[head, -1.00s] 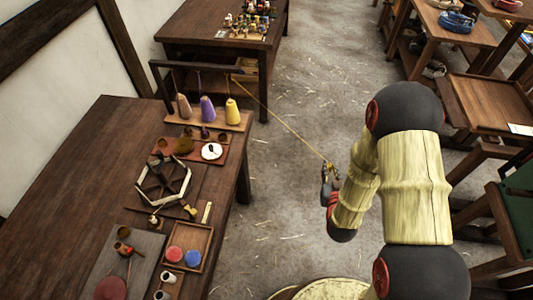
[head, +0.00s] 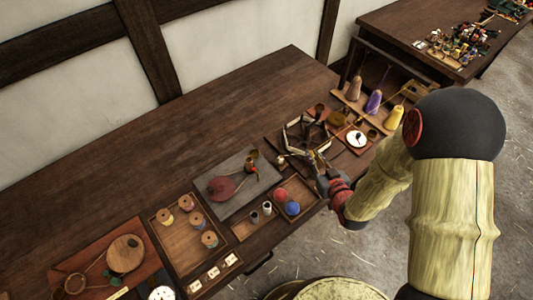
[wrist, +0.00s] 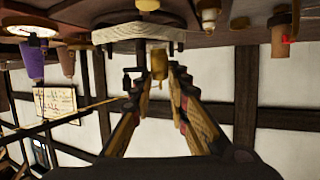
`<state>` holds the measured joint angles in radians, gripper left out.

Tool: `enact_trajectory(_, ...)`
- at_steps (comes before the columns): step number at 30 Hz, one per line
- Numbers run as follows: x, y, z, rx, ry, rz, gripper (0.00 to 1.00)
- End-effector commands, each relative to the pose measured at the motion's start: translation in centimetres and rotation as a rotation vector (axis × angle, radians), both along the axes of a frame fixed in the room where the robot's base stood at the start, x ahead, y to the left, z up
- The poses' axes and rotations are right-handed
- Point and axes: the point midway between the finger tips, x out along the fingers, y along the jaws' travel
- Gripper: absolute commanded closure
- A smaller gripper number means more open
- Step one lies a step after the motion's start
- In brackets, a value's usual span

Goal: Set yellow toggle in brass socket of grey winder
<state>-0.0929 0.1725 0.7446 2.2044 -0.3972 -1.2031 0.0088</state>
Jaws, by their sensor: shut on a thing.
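The grey winder (head: 287,137), a six-sided frame, stands on the dark workbench in the head view. A pale, flat-sided piece, which looks like part of the winder (wrist: 130,32), hangs at the top of the tilted wrist view. My gripper (head: 319,162) is at the winder's near right side. In the wrist view my gripper (wrist: 160,75) is shut on the yellow toggle (wrist: 159,64), close to the pale piece; I cannot tell if they touch. A yellow thread (wrist: 85,110) runs from the left towards the fingers. I cannot make out the brass socket clearly.
A tray with red and blue balls (head: 296,190) and a tray of spools (head: 187,240) lie nearer. The back of the bench is clear.

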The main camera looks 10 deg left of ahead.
Motion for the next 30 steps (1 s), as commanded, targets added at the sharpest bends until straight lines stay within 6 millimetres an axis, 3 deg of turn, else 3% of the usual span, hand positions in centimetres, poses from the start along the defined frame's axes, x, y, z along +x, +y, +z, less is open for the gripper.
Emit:
enact_trajectory(1, -0.6, 2.5, 1.7, -0.001, -0.007, 0.093, 0.97)
enact_trajectory(3, -1.9, 5.4, 3.1, -0.001, -0.006, 0.217, 0.97)
enact_trajectory(6, -3.9, 8.5, 4.4, -0.001, -0.002, 0.366, 0.97)
enact_trajectory(10, -6.1, 11.0, 5.5, 0.000, 0.001, 0.506, 0.97)
enact_trajectory(15, -7.4, 12.3, 5.9, 0.001, 0.003, 0.592, 0.97)
enact_trajectory(20, -6.0, 13.6, 4.8, 0.003, 0.005, 0.607, 0.97)
enact_trajectory(30, 0.3, 17.7, 1.1, 0.002, 0.006, 0.606, 0.97)
